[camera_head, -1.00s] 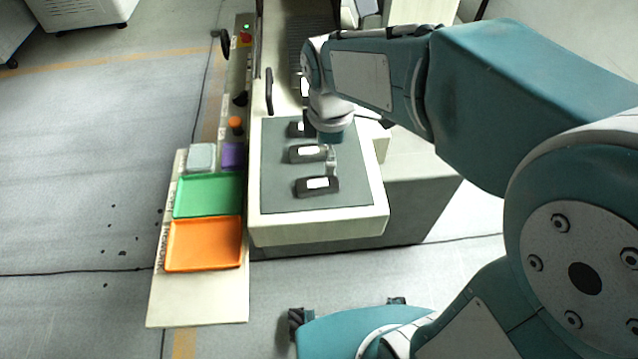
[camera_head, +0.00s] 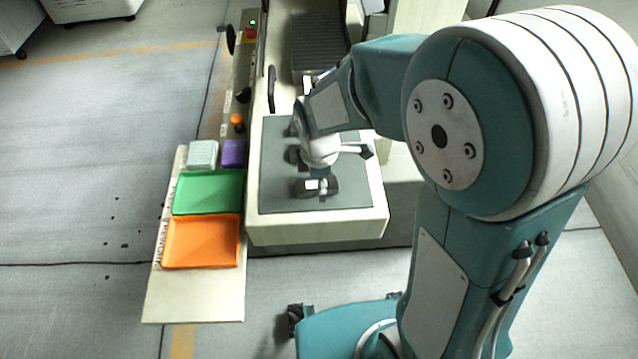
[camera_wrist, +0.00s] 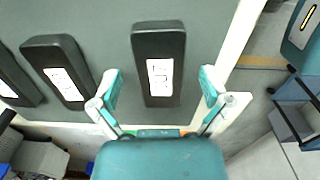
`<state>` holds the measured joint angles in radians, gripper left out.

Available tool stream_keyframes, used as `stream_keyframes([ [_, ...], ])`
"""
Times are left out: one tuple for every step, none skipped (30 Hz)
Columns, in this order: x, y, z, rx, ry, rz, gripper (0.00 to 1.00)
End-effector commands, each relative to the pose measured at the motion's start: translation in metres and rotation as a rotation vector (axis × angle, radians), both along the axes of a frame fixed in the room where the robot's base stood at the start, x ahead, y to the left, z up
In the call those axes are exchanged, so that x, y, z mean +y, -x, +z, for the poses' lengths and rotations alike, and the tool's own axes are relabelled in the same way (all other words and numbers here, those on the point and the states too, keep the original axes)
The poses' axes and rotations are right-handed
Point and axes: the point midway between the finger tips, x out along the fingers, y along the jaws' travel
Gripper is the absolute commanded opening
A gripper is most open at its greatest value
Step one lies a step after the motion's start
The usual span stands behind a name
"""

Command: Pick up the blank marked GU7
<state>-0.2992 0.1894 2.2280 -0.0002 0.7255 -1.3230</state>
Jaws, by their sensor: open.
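In the wrist view a dark block with a white label (camera_wrist: 158,62) lies on the grey mat between the spread fingers of my open gripper (camera_wrist: 157,92). The fingers stand apart from its sides. Its label print is too small to read. A second dark labelled block (camera_wrist: 60,70) lies to its left, and a third (camera_wrist: 14,78) is cut off at the left edge. In the head view the nearest block (camera_head: 317,187) lies at the front of the mat, with my gripper over it. My arm partly hides the blocks behind. I cannot tell which block is GU7.
The grey mat (camera_head: 350,202) covers the pale machine table (camera_head: 320,230). On a side shelf (camera_head: 195,305) at left lie a green tray (camera_head: 208,193), an orange tray (camera_head: 202,241), a grey box (camera_head: 202,154) and a purple box (camera_head: 233,153). An orange knob (camera_head: 237,119) stands behind them.

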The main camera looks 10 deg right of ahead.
Motion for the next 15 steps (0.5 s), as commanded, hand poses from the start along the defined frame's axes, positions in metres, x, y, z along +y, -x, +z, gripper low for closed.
stream_keyframes([
  [0.0002, -0.0001, -0.0016, -0.001, 0.0, 0.0, 0.97],
  [0.0002, -0.0002, -0.0018, -0.001, 0.0, 0.0, 0.97],
  [0.0002, -0.0003, -0.0017, -0.002, 0.0, 0.0, 0.97],
  [0.0002, -0.0003, -0.0016, -0.002, 0.0, 0.0, 0.97],
  [0.0002, -0.0003, -0.0015, -0.002, 0.0, 0.0, 0.97],
  [0.0002, -0.0002, -0.0015, -0.002, 0.0, 0.0, 0.97],
  [0.0001, -0.0002, -0.0014, -0.002, 0.0, 0.0, 0.93],
  [0.0001, -0.0002, -0.0014, -0.002, 0.0, 0.0, 0.79],
  [-0.0002, -0.0002, -0.0012, -0.002, -0.001, 0.0, 0.61],
  [-0.0006, -0.0002, -0.0011, -0.002, -0.001, 0.0, 0.48],
  [-0.0009, -0.0002, -0.001, -0.002, -0.002, 0.0, 0.35],
  [-0.0013, -0.0002, -0.001, -0.002, -0.002, 0.0, 0.17],
  [-0.0014, -0.0002, -0.001, -0.001, -0.002, 0.0, 0.04],
  [-0.0016, -0.0001, -0.0011, -0.001, -0.002, 0.0, 0.0],
  [-0.0016, -0.0001, -0.0012, -0.001, -0.002, 0.0, 0.0],
])
